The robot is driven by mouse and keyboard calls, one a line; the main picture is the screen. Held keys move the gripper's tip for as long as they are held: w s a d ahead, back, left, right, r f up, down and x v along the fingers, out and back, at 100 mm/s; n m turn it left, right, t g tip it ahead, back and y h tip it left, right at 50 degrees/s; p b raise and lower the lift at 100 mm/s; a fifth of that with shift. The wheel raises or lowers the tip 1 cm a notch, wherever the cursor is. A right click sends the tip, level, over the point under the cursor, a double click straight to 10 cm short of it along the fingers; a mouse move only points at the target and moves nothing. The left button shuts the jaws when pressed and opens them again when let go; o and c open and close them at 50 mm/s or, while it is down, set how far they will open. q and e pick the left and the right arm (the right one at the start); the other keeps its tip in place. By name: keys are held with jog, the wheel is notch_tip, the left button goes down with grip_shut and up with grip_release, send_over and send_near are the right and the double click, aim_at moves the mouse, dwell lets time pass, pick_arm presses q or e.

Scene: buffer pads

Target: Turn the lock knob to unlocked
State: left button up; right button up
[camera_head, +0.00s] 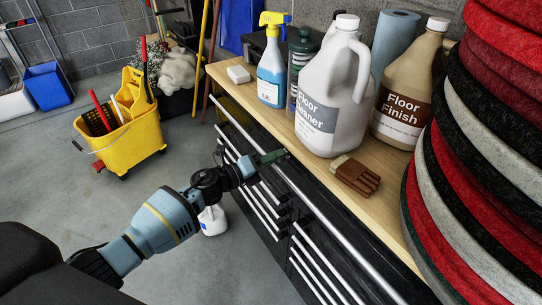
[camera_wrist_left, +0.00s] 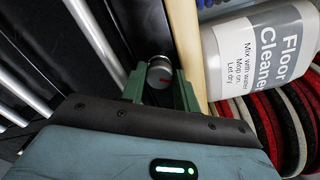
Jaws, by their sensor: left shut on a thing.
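In the head view my left gripper (camera_head: 272,157) reaches the cabinet front just below the wooden top, and I cannot make out the knob there. My right gripper is in neither view.
The wooden top (camera_head: 330,170) holds a floor cleaner jug (camera_head: 335,100), a floor finish jug (camera_head: 408,90), a spray bottle (camera_head: 271,70) and a brush (camera_head: 355,175). Stacked pads (camera_head: 480,150) stand at right. A yellow mop bucket (camera_head: 125,135) stands on open floor at left.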

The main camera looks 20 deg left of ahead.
pick_arm(q)
jog(key=shift+w+n+p, duration=0.1)
jog(key=shift+n+p, duration=0.75)
jog(key=shift+n, duration=2.15)
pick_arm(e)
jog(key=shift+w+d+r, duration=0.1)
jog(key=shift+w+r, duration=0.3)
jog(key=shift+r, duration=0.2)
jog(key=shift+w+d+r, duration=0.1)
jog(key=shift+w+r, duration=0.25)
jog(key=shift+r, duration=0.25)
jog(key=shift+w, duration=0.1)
pick_arm(q)
jog(key=o, duration=1)
jog(key=shift+f, duration=0.1)
jog(key=shift+c, duration=0.2)
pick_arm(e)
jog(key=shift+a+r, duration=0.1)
pick_arm(q)
jog(key=shift+f, duration=0.1)
